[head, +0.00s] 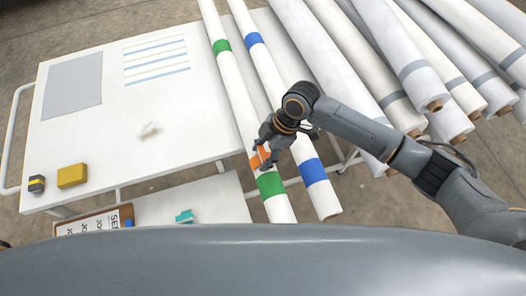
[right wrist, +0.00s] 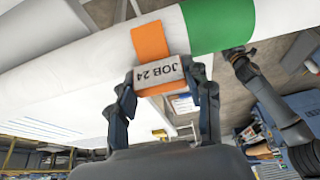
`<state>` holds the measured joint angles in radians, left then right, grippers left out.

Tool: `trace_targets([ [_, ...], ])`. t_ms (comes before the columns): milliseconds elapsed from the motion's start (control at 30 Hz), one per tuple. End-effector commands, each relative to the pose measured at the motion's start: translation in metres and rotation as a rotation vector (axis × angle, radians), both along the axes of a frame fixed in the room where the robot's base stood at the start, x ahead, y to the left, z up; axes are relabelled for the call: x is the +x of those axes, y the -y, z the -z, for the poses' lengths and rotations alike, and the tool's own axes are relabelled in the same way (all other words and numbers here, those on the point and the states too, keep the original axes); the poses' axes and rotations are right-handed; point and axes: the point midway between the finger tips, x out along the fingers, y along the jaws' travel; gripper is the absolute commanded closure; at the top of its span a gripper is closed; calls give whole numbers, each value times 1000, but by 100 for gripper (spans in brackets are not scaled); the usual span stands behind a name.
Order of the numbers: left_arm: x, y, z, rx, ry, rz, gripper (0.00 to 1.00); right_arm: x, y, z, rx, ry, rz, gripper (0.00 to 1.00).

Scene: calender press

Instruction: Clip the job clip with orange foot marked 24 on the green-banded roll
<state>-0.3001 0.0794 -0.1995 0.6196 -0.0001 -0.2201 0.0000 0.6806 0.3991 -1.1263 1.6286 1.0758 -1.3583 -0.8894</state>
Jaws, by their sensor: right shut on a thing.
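The green-banded roll (head: 238,104) lies lengthwise over the table's right part, with a green band near each end. My right gripper (head: 270,150) is at its near end, just beyond the near green band (head: 269,184). The gripper (right wrist: 165,100) is shut on the job clip (right wrist: 158,74), a grey block reading JOB 24 upside down. Its orange foot (right wrist: 150,42) lies against the white roll, beside but apart from the green band (right wrist: 220,22). Whether the clip grips the roll is unclear. A dark arm, probably my left, shows at right in the wrist view; its jaws are unclear.
A blue-banded roll (head: 270,75) lies just right of the green-banded one. Several grey-banded rolls are stacked at right. The white table (head: 110,130) holds a yellow block (head: 71,175) and a small dark item (head: 37,184). A teal piece (head: 184,216) lies on the lower shelf.

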Motion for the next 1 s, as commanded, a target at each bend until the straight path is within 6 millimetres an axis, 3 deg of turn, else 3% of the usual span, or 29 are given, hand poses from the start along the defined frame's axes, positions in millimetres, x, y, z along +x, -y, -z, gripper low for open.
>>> trace_targets([
  [400, 0, 0, 1, 0, 0, 0, 60, 0, 0, 2, 0, 0, 0, 71],
  [433, 0, 0, 1, 0, 0, 0, 60, 0, 0, 2, 0, 0, 0, 44],
  [533, 0, 0, 1, 0, 0, 0, 60, 0, 0, 2, 0, 0, 0, 24],
  [767, 0, 0, 1, 0, 0, 0, 60, 0, 0, 2, 0, 0, 0, 24],
  [900, 0, 0, 1, 0, 0, 1, 60, 0, 0, 2, 0, 0, 0, 1],
  [1000, 0, 0, 1, 0, 1, 1, 60, 0, 0, 2, 0, 0, 0, 1],
])
